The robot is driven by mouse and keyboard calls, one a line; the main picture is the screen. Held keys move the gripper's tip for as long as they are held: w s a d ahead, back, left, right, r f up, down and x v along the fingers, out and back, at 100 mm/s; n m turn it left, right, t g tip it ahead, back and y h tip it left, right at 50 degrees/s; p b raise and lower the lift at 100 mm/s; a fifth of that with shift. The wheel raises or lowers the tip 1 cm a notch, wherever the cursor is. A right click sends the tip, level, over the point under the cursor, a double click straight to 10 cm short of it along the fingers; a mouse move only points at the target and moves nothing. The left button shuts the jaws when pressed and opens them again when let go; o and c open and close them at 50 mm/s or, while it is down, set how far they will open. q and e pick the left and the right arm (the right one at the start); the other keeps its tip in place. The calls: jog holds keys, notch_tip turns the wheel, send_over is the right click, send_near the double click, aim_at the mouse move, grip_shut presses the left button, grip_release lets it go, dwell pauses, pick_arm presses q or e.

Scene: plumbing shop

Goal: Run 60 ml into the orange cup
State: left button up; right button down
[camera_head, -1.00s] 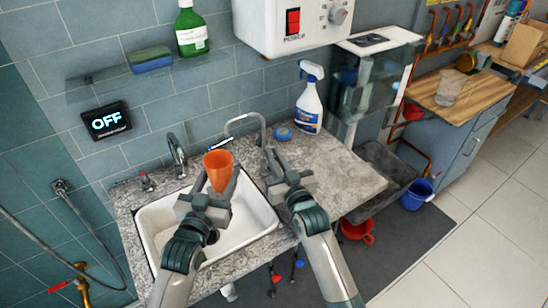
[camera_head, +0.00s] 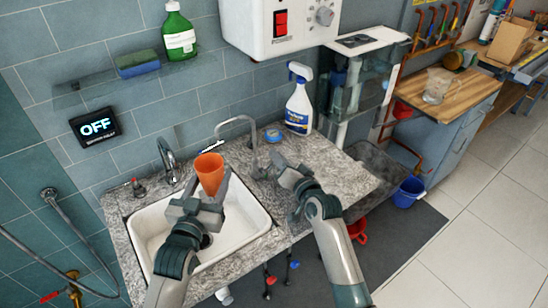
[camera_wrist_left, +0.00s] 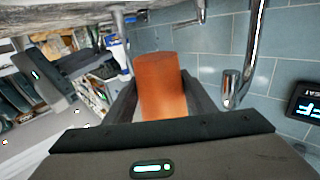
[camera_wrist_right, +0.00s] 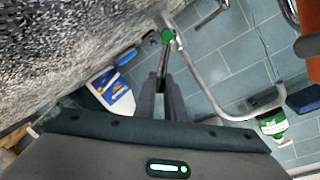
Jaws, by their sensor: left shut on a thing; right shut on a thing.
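The orange cup (camera_head: 210,173) is upright over the white sink (camera_head: 262,222), mouth up. My left gripper (camera_head: 208,184) is shut on it, with a finger on each side; the left wrist view shows the cup (camera_wrist_left: 162,85) between the fingers. The gooseneck tap (camera_head: 240,119) arches over from the counter, its spout end just above the cup in the head view. My right gripper (camera_head: 277,163) is beside the tap's base, shut on its lever; in the right wrist view the slim lever (camera_wrist_right: 166,62) lies at the fingertips. No water stream shows.
A second tap (camera_head: 168,158) stands left of the cup. A spray bottle (camera_head: 299,103) and a blue round item (camera_head: 273,135) stand behind on the counter. A white power box (camera_head: 275,28) hangs above. The counter's right part (camera_head: 345,180) is clear.

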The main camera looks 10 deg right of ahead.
jog(key=shift+w+d+f+m, duration=0.1)
jog(key=shift+d+f+m, duration=0.2)
jog(key=shift+m, duration=0.25)
jog(key=shift+w+d+f+m, duration=0.15)
jog(key=shift+f+m, duration=0.2)
jog(key=shift+m, duration=0.2)
jog(key=c, duration=1.8)
grip_release()
jog(key=shift+s, duration=0.1)
jog(key=v, duration=1.2)
jog(key=shift+d+r, duration=0.15)
jog(key=shift+d, duration=0.05)
